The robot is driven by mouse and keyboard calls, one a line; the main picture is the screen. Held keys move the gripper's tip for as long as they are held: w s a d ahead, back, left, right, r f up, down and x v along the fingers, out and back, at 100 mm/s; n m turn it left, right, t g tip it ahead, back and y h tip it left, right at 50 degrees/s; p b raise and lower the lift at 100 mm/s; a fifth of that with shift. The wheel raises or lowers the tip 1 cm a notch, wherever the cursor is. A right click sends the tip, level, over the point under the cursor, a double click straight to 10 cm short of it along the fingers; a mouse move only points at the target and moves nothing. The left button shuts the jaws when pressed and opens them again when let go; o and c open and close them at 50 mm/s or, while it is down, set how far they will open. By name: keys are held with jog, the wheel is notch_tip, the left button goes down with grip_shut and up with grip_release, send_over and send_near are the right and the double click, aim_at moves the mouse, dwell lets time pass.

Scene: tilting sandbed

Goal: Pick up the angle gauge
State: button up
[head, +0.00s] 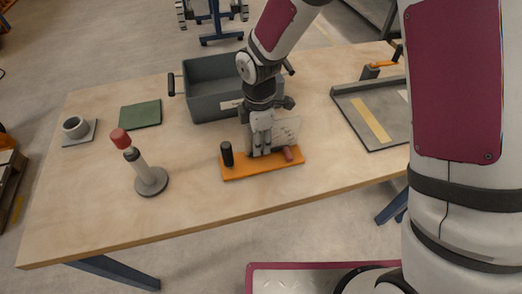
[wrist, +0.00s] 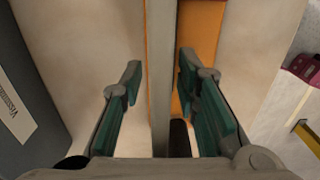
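The angle gauge appears to be the piece with an orange base (head: 262,171), a pale upright plate (head: 287,130), a black knob (head: 227,153) and a small red part (head: 288,154). It stands near the table's front edge. My gripper (head: 262,148) points down over the base, in front of part of the plate. In the wrist view the plate (wrist: 162,70) shows edge-on between the open green-padded fingers of my gripper (wrist: 160,85). A gap shows on the left; the right finger is closer, and I cannot tell if it touches. The orange base (wrist: 200,40) lies below.
A grey bin (head: 203,104) stands right behind the gauge. A red-topped post (head: 146,178) on a round base stands to the left. A green pad (head: 141,115) and a grey cup (head: 75,126) lie farther left. A grey tray (head: 384,138) is at right. The front left table is clear.

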jog(key=shift+f, duration=0.25)
jog(key=shift+c, duration=0.5)
grip_shut()
